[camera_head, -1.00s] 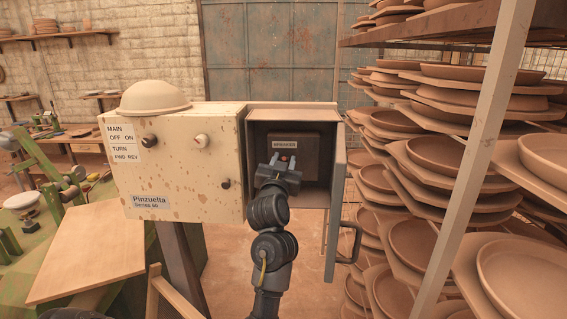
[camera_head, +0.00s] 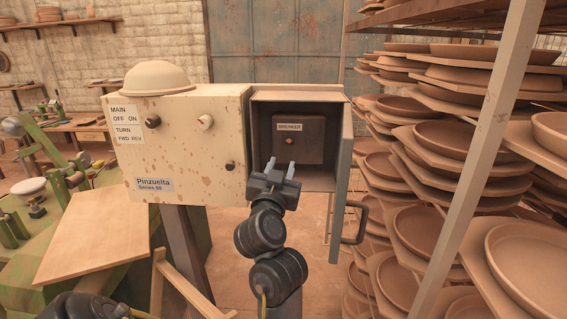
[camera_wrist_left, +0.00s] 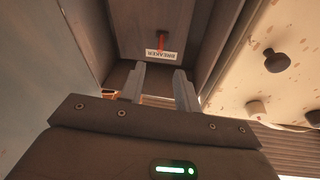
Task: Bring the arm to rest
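The breaker (camera_head: 312,150) is a dark box with a label and a small red part (camera_head: 289,141), inside the open grey cabinet (camera_head: 340,105). In the left wrist view the red part (camera_wrist_left: 161,40) looks like a short lever above the upside-down label. My left gripper (camera_head: 280,165) is in front of and below the breaker, near the cabinet's lower front edge. Its two fingers are apart with nothing between them, as the left wrist view (camera_wrist_left: 160,76) also shows. It appears clear of the breaker.
The cabinet door (camera_head: 342,180) stands open on the right, its handle (camera_head: 358,222) sticking out. The cream control box (camera_head: 190,165) with knobs adjoins on the left. A rack of pottery plates (camera_head: 480,75) fills the right. A wooden board (camera_head: 95,235) lies at lower left.

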